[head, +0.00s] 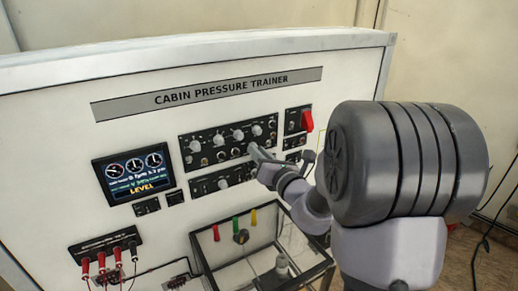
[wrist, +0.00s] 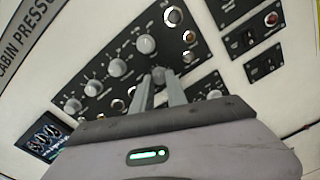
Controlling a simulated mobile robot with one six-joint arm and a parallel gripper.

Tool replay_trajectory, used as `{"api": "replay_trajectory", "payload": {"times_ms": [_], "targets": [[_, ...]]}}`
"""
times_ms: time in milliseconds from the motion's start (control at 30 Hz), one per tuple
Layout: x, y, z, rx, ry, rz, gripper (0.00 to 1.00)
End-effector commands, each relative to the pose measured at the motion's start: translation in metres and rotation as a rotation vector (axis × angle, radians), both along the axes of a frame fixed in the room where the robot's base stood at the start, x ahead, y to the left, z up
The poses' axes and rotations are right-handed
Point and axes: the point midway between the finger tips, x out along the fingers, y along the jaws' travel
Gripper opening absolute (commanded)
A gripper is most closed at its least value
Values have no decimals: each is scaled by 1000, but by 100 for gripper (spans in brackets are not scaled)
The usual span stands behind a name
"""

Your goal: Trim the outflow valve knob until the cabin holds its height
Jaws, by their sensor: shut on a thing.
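The grey cabin pressure trainer (head: 150,130) stands in front of me with a black knob panel (head: 212,141) on its face. My gripper (head: 257,150) reaches in from the right to the lower right part of this panel. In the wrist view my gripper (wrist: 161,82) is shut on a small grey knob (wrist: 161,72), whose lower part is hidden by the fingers. Its label is too small to read, so I cannot confirm it is the outflow valve knob. The display (head: 134,174) shows three round dials and the yellow word LEVEL; its smaller text is unclear.
Several other grey knobs (wrist: 117,67) sit close around my fingers. A red switch (head: 307,121) is at the panel's right. A second knob panel (head: 206,188) lies below. An open-framed clear box (head: 215,247) and red plugs with leads (head: 101,262) are lower down.

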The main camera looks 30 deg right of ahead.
Motion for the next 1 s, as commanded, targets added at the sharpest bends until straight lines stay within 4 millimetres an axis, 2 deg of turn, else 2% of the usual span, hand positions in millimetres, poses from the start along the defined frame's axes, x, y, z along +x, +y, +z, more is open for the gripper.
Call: {"api": "replay_trajectory", "payload": {"times_ms": [100,300,333,400,433,767,867,1000], "targets": [[0,0,2,61,3,1,0],[0,0,0,60,1,1,0],[0,0,0,60,1,1,24],[0,0,0,59,1,1,38],[0,0,0,59,1,1,40],[-3,0,0,58,1,0,40],[-17,-1,-1,58,0,-1,40],[-59,-1,-2,56,0,-5,40]]}}
